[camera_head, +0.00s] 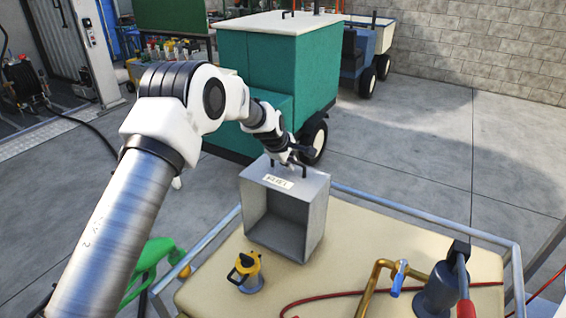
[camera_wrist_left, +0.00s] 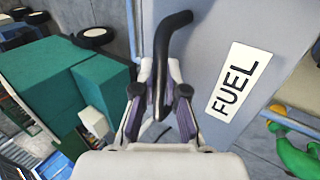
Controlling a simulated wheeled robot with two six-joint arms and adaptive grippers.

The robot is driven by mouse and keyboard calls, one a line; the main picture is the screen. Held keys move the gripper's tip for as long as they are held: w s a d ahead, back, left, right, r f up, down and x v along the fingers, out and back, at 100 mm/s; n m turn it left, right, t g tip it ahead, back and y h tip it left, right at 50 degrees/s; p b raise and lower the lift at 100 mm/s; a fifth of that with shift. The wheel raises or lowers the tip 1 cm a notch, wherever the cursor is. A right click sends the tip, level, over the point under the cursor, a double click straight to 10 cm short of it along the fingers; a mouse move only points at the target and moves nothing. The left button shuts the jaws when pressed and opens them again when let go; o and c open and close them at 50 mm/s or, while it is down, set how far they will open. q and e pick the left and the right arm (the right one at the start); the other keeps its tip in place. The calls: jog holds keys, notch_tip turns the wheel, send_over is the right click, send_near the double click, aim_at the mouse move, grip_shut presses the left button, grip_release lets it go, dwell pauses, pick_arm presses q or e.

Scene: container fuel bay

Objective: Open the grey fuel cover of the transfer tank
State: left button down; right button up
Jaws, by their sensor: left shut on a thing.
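The grey fuel cover (camera_head: 313,218) stands on the tan top of the transfer tank (camera_head: 365,255). It is a hollow box with its open side facing me and a FUEL label on its upper face. My left gripper (camera_head: 291,157) is at the far edge of that face. In the left wrist view my left gripper (camera_wrist_left: 160,92) is shut on the cover's black bent handle (camera_wrist_left: 177,28), beside the FUEL label (camera_wrist_left: 238,82). My right gripper is not in view.
A yellow cap with a black handle (camera_head: 246,271) sits before the cover. To the right are a brass pipe (camera_head: 372,285), a dark pump (camera_head: 437,292) and a red hose. A rail (camera_head: 420,214) edges the tank. A green cart (camera_head: 262,75) stands behind.

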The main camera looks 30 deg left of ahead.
pick_arm(q)
jog(key=shift+w+f, duration=0.25)
jog(key=shift+w, duration=0.5)
jog(key=shift+w+d+f, duration=0.1)
jog(key=shift+w+f, duration=0.05)
jog(key=shift+w, duration=0.5)
jog(key=shift+w+f, duration=0.1)
jog(key=shift+w, duration=0.2)
jog(key=c, duration=1.2)
grip_release()
jog(key=shift+s, duration=0.15)
jog(key=v, duration=1.2)
